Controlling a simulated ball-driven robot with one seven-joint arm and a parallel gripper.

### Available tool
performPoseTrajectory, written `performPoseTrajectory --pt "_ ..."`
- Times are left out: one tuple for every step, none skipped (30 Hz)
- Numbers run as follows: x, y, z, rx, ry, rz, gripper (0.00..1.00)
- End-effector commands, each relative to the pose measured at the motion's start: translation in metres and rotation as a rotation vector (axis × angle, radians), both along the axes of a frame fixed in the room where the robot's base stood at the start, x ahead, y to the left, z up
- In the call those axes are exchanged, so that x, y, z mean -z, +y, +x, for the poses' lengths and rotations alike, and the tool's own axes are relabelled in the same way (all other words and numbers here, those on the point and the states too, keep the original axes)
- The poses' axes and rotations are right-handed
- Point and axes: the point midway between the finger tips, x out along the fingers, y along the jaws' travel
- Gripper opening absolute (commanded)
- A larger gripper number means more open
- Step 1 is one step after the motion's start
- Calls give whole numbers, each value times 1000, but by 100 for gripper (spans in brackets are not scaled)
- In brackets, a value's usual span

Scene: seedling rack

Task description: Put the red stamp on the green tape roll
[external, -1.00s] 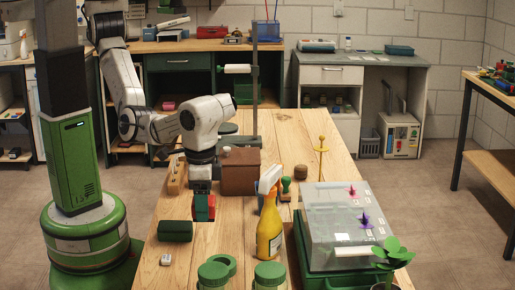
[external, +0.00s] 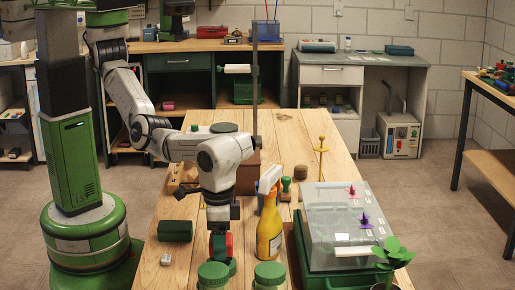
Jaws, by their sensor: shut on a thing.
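My gripper (external: 219,246) points down over the front part of the wooden table and is shut on the red stamp (external: 229,243). Only part of the stamp shows, between and beside the dark fingers. The green tape roll (external: 232,267) lies just below the stamp in the picture. It is mostly hidden by the gripper and a green-lidded jar. I cannot tell whether the stamp touches the roll or hangs above it.
Green-lidded jars (external: 270,274) stand at the front edge. A yellow spray bottle (external: 269,235) is close on the right, and a dark green block (external: 175,231) on the left. A clear-lidded green case (external: 345,262) fills the right side.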

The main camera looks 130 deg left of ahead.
Motion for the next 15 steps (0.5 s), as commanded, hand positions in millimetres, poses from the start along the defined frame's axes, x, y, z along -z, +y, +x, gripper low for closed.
performPoseTrajectory --pt "10 0 -2 1 6 1 36" --pt "14 0 -2 1 5 1 36" --pt "18 0 -2 1 4 0 36" --pt "20 0 -1 0 3 0 36" --pt "21 0 -1 0 3 0 36" --pt "22 0 -1 1 3 0 36" --pt "23 0 -1 1 2 -1 36" --pt "23 0 -1 1 2 -1 36" --pt "23 0 -1 1 1 0 36" --pt "23 0 -1 1 2 1 36" --pt "23 0 -1 1 2 1 36" --pt "23 0 -1 1 2 1 36" --pt "23 0 -1 1 2 1 36" --pt "24 0 -1 1 2 1 36" --pt "25 0 -1 1 3 0 36"
